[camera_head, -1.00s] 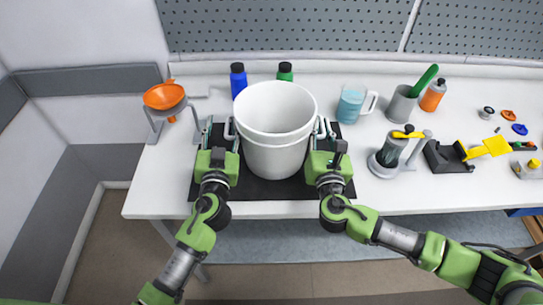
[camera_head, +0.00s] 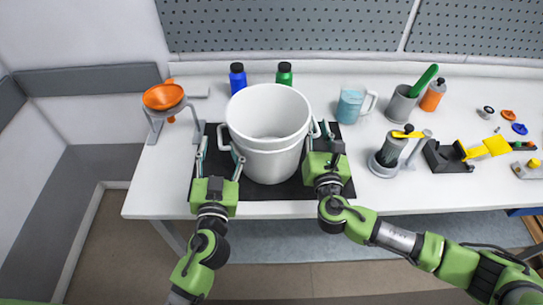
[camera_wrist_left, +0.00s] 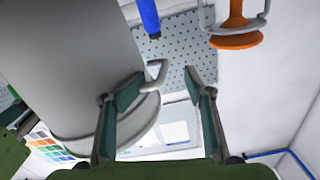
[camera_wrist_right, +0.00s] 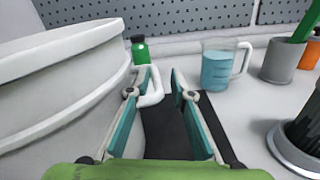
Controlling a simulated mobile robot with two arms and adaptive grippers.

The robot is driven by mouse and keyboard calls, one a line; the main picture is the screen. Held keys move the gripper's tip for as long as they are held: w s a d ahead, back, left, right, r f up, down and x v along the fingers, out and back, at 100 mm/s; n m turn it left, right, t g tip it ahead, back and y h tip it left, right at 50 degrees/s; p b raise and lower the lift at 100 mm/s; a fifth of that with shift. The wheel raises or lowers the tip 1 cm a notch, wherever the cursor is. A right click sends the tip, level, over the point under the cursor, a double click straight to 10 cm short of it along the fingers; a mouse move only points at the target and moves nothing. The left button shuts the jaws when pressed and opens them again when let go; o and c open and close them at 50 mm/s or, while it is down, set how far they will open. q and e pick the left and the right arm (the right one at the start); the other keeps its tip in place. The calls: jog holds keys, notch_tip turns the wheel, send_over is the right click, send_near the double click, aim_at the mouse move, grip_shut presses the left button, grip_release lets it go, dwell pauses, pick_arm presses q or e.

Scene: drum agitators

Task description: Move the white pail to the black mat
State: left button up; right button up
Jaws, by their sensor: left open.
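The white pail (camera_head: 272,160) appears to stand upright on the black mat (camera_head: 215,205) at the front of the bench in the head view. My left gripper (camera_head: 219,155) is open at the pail's left side; in the left wrist view a pail handle (camera_wrist_left: 158,76) shows by one of its fingers, with a gap to the other. My right gripper (camera_head: 321,134) is at the pail's right side, its fingers apart. In the right wrist view the other handle (camera_wrist_right: 152,88) lies beside the left finger. The pail hides the mat's middle.
An orange funnel on a stand (camera_head: 164,97) is left of the mat. Blue (camera_head: 238,79) and green (camera_head: 284,74) bottles stand behind the pail. A blue-filled jug (camera_head: 350,104) and a grey device with a yellow top (camera_head: 392,152) are to the right.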

pick_arm(q)
jog(key=shift+s, duration=0.1)
pick_arm(e)
jog(key=o, duration=0.7)
jog(key=s, duration=0.8)
jog(key=shift+d, duration=0.1)
pick_arm(q)
jog(key=s+a, duration=0.2)
jog(key=a, duration=0.4)
jog(key=shift+b, duration=0.35)
pick_arm(e)
jog(key=shift+d+f, duration=0.1)
jog(key=shift+f, duration=0.2)
